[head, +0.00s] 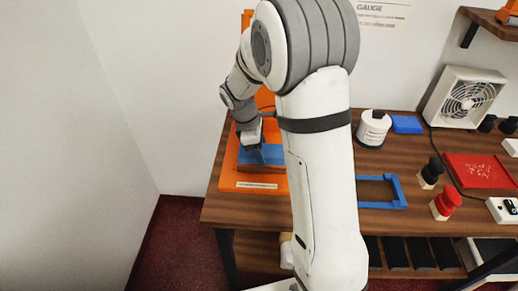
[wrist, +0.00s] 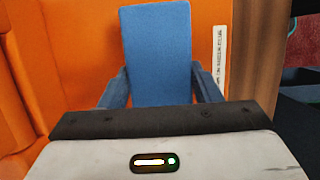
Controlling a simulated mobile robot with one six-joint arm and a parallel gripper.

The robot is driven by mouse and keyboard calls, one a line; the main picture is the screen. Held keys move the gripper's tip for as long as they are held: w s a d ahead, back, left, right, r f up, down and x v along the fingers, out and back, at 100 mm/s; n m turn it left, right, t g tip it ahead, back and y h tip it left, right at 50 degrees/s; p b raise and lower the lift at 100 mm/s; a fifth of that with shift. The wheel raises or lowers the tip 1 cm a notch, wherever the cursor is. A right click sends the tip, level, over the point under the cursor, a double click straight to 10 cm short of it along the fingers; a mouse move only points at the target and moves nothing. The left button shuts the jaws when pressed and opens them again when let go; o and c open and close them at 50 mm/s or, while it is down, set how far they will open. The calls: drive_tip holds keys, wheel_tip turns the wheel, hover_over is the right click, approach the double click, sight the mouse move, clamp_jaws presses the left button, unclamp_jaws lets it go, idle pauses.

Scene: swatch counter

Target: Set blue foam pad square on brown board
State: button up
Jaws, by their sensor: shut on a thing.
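My gripper (head: 254,152) is shut on the blue foam pad (head: 272,155), at the left of the head view. In the wrist view, one finger of my gripper (wrist: 160,78) lies on each side of the blue pad (wrist: 155,40). A strip of the brown board (head: 262,169) shows just below the pad's front edge in the head view. The pad covers most of the board, and I cannot tell whether they touch.
An orange fixture (head: 252,189) with a white label surrounds the board. A blue frame (head: 398,190), a white spool (head: 373,128), a blue block (head: 406,124), a red tray (head: 482,171) and knobs are to the right. My arm hides the table's middle.

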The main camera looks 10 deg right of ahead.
drive_tip(key=shift+f, duration=0.2)
drive_tip(key=o, duration=1)
drive_tip(key=v, duration=0.7)
drive_tip(key=shift+a+r, duration=0.15)
drive_tip(key=shift+r, duration=0.35)
drive_tip(key=s+r+m+t+y, duration=0.1)
drive_tip(key=s+m, duration=0.3)
drive_tip(key=s, duration=0.3)
drive_tip(key=s+d+r+m+t+y, duration=0.1)
drive_tip(key=s+r+m, duration=0.1)
drive_tip(key=s+m, duration=0.3)
drive_tip(key=s+d+r+m+t+y, duration=0.1)
drive_tip(key=s+m, duration=0.4)
drive_tip(key=s, duration=0.5)
drive_tip(key=shift+r+t, duration=0.4)
drive_tip(key=shift+r, duration=0.25)
